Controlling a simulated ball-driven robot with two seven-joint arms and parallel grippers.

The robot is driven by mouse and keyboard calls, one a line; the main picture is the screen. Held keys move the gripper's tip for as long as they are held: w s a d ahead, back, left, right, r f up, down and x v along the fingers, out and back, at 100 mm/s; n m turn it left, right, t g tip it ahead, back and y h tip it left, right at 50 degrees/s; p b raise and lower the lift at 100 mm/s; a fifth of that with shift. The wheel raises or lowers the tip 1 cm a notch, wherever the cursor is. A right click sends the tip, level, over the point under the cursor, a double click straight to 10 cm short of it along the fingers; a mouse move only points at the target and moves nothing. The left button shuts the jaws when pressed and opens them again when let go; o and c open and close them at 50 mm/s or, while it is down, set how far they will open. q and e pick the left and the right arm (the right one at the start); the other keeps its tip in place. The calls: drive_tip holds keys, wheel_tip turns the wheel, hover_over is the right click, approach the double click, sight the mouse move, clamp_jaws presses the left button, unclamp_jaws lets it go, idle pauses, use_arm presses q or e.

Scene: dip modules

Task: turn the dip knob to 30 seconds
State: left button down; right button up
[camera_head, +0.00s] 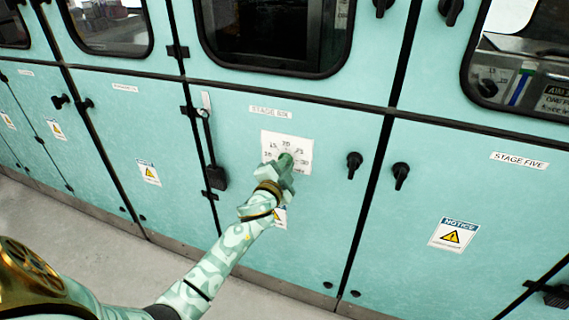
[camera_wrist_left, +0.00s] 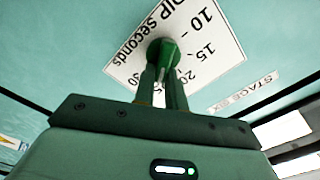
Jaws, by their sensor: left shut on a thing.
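The green dip knob (camera_wrist_left: 168,52) sits on a white dial plate (camera_wrist_left: 208,35) printed "DIP seconds" with numbers around it. In the left wrist view the plate appears upside down, and the fingers of my left gripper (camera_wrist_left: 163,82) are closed around the knob. In the head view the dial plate (camera_head: 272,138) is on the teal "STAGE SIX" panel, and my left gripper (camera_head: 284,166) reaches it from below, covering its lower part. The knob (camera_head: 286,160) is largely hidden there. I cannot tell which number it points at. My right gripper is out of view.
A black handle (camera_head: 354,161) stands out right of the plate, with another (camera_head: 400,174) beyond the door gap. A black latch (camera_head: 214,177) is on the left. The "STAGE FIVE" panel (camera_head: 475,195) lies to the right. The grey floor (camera_head: 110,245) in front is clear.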

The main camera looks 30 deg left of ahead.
use_arm(q)
drive_tip(key=m, duration=0.3)
drive_tip(key=f+m, duration=0.1)
drive_tip(key=m, duration=0.2)
drive_tip(key=shift+d, duration=0.2)
drive_tip(key=shift+f+m, duration=0.1)
drive_tip(key=shift+m, duration=0.3)
drive_tip(key=c, duration=1.4)
unclamp_jaws()
drive_tip(key=shift+c, duration=0.2)
drive_tip(key=p+v, duration=0.1)
drive_tip(key=v, duration=1.5)
drive_tip(key=shift+s, duration=0.2)
